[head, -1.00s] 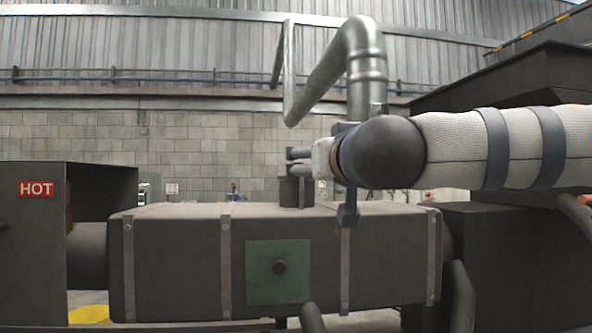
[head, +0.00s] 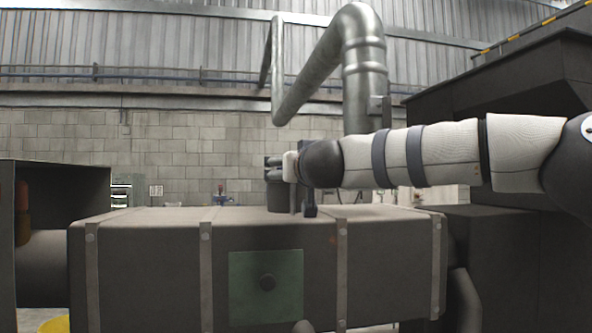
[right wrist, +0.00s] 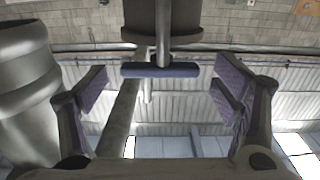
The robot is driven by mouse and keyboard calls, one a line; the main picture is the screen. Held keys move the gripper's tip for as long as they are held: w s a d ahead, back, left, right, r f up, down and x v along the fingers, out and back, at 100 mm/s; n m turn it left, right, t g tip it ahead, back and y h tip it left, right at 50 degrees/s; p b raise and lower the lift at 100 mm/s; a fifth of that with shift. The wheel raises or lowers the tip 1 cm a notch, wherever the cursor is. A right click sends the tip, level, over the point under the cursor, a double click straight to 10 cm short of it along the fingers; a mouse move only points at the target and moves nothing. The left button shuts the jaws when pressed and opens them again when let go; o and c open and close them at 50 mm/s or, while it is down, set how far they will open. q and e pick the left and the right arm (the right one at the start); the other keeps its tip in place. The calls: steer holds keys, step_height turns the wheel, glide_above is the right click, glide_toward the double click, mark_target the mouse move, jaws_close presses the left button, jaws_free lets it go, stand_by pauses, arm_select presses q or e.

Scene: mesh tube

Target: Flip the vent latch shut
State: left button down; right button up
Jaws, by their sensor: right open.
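My right gripper (head: 273,168) reaches in from the right, above the dark vent stub (head: 280,200) on top of the brown duct. In the right wrist view, which looks upside down, the gripper (right wrist: 160,88) is open. A T-shaped handle, which looks like the vent latch (right wrist: 160,70), has a dark blue crossbar on a grey rod coming from the stub (right wrist: 160,18). The crossbar lies between the spread fingers in the picture, with gaps on both sides; its depth is unclear. In the head view my wrist and fingers hide the latch. My left gripper is out of view.
The brown duct (head: 140,265) has a green panel (head: 266,285) with a dark knob on its front. A large silver pipe (head: 363,70) rises behind my arm; it also fills the left of the right wrist view (right wrist: 25,90). Dark machinery (head: 500,110) stands at the right.

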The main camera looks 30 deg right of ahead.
steer(key=c, duration=1.1)
